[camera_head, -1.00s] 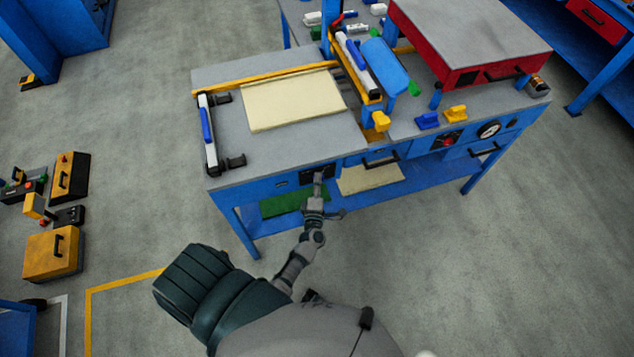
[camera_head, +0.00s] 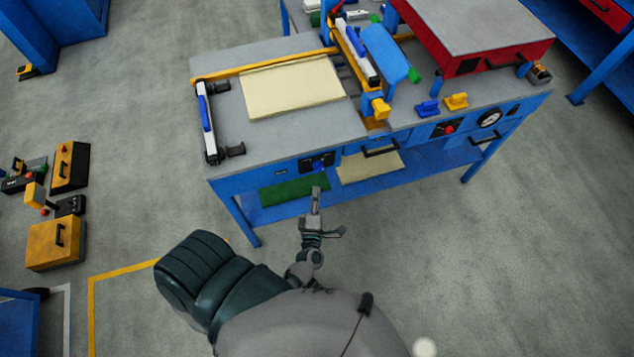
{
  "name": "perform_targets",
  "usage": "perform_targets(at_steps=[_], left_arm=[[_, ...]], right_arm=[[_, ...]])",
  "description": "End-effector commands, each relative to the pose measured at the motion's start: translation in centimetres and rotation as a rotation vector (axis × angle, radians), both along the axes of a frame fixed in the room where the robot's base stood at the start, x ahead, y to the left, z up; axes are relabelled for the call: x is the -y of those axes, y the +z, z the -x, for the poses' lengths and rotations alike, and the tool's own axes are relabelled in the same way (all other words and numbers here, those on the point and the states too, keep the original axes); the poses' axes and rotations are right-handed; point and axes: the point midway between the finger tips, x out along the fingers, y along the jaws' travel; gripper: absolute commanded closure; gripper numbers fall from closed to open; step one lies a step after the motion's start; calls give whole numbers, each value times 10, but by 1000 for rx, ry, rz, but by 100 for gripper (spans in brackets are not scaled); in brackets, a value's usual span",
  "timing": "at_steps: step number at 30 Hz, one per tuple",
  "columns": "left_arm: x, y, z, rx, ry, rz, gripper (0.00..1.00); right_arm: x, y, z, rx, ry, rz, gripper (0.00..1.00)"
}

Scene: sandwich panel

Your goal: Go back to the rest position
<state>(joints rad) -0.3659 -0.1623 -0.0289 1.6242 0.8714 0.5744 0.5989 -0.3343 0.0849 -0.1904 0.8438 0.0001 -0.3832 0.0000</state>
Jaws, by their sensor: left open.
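My left gripper (camera_head: 316,196) is in front of the blue workbench (camera_head: 228,187), just below the small black control panel (camera_head: 317,162) on its front. It is open and holds nothing that I can see. It looks apart from the panel. My left arm comes up from the bottom of the picture. A cream sandwich panel (camera_head: 290,93) lies flat on the grey bench top. My right gripper is not in view.
A blue-and-white clamp bar (camera_head: 207,123) stands at the bench's left end. A yellow-and-blue press frame (camera_head: 360,60) and a red box (camera_head: 480,50) stand to the right. Yellow toolboxes (camera_head: 56,240) sit on the floor at left. The floor before the bench is clear.

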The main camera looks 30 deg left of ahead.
Motion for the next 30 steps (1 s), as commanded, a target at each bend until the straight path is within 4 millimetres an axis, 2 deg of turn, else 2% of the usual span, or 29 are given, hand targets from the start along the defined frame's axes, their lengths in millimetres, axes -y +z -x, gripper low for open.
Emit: perform_targets(at_steps=[2, 6, 23, 26, 29, 30], left_arm=[[5, 0, 9, -1, 0, 0, 35], [9, 0, 16, 0, -1, 0, 35], [9, -1, 16, -2, -2, -2, 35], [17, -13, 15, -47, -46, -40, 35], [40, -51, 17, -181, -183, -153, 35], [53, -74, 21, -257, -262, -220, 35]], right_arm=[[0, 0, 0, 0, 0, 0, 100], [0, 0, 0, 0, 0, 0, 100], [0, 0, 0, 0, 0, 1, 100], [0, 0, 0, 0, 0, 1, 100], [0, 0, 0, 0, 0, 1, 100], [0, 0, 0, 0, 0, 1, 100]])
